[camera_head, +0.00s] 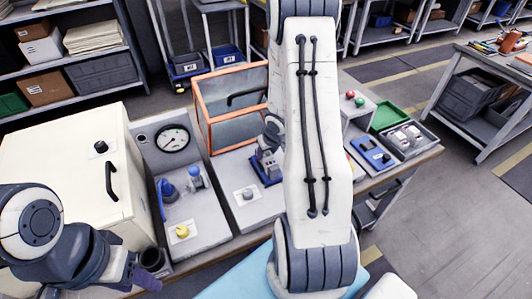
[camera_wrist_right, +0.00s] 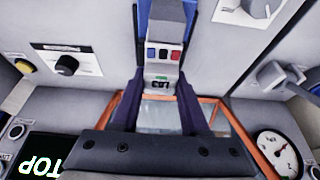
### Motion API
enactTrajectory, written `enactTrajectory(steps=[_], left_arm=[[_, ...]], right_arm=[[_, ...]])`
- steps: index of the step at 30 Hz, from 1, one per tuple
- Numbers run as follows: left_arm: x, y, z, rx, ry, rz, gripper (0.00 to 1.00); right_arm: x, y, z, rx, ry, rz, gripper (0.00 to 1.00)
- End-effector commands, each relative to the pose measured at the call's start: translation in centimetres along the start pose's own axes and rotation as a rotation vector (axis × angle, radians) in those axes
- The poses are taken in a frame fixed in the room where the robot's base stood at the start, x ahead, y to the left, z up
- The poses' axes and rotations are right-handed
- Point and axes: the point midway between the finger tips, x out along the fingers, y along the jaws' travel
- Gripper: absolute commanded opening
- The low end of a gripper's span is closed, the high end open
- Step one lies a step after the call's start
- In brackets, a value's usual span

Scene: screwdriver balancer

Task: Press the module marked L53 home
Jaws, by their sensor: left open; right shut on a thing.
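A grey module (camera_wrist_right: 162,78) with red and blue blocks on its face and a small green-marked label shows in the right wrist view; I cannot read the label surely. My right gripper (camera_wrist_right: 160,97) is shut on it, a dark purple finger on each side. A blue holder (camera_wrist_right: 160,12) lies beyond it; I cannot tell how deep the module sits. In the head view the grey module (camera_head: 267,162) is by a blue base (camera_head: 265,179), partly hidden by my right arm. My left gripper (camera_head: 150,271) is open and empty at lower left.
An orange-framed clear box (camera_head: 232,105) stands behind the module. A gauge (camera_head: 172,139), a blue-handled fitting (camera_head: 167,190) and a yellow knob (camera_head: 182,231) are to the left. A cream cabinet (camera_head: 60,160) is beside my left arm. A green tray (camera_head: 389,115) lies to the right.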

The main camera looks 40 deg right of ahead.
Motion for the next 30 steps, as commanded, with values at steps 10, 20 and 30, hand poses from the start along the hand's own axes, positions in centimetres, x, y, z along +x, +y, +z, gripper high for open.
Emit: enactTrajectory(steps=[10,20,30], left_arm=[[-0.1,0.0,0.0,0.0,0.0,0.0,0.5],[-0.3,0.0,0.0,0.0,0.0,0.0,0.5],[-3.9,0.3,-0.2,-0.001,0.0,0.0,0.5]], right_arm=[[-0.1,0.0,-0.3,-0.001,0.007,0.001,0.8],[-0.3,0.0,-0.2,0.0,0.004,0.001,0.8],[-6.4,0.1,-0.4,0.0,0.006,0.002,0.8]])
